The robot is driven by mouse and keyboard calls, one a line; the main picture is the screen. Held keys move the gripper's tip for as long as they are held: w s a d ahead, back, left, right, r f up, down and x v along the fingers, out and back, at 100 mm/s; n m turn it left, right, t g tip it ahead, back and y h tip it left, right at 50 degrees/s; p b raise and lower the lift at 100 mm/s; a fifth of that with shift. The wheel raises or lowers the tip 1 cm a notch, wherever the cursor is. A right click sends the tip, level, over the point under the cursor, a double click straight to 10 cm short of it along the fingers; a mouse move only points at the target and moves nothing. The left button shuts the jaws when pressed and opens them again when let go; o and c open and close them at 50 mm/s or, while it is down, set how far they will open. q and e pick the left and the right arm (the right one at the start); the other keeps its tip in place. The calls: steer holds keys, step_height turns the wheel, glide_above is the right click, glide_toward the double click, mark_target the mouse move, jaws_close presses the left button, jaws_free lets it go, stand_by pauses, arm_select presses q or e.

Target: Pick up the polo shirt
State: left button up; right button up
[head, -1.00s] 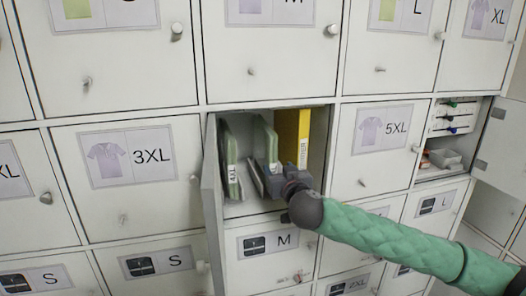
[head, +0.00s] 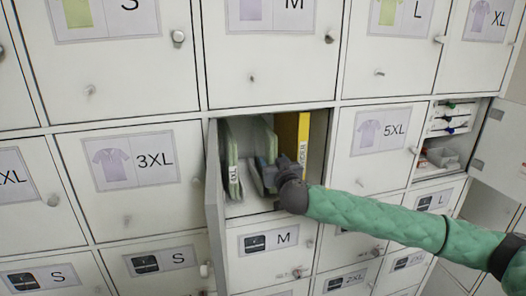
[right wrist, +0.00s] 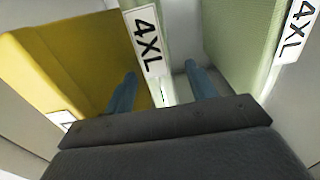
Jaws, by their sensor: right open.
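Two pale green polo shirt packets stand upright in the open locker compartment, the left one (head: 232,165) with a 4XL label and the middle one (head: 266,135) partly hidden by my gripper. My right gripper (head: 274,174) reaches into the compartment, covering the middle packet's lower front. In the right wrist view its open fingers (right wrist: 160,72) lie on either side of the middle packet's front edge, with its 4XL label (right wrist: 148,42) between them. The other green packet (right wrist: 240,40) stands to the right there. My left gripper is not in view.
A yellow binder-like item (head: 291,132) stands right of the packets, close to my right gripper; it also shows in the wrist view (right wrist: 70,60). The compartment's open door (head: 213,190) stands out on the left. Another open compartment (head: 446,150) at right holds small items.

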steer(key=c, duration=1.2)
steer(key=shift+r, duration=0.1)
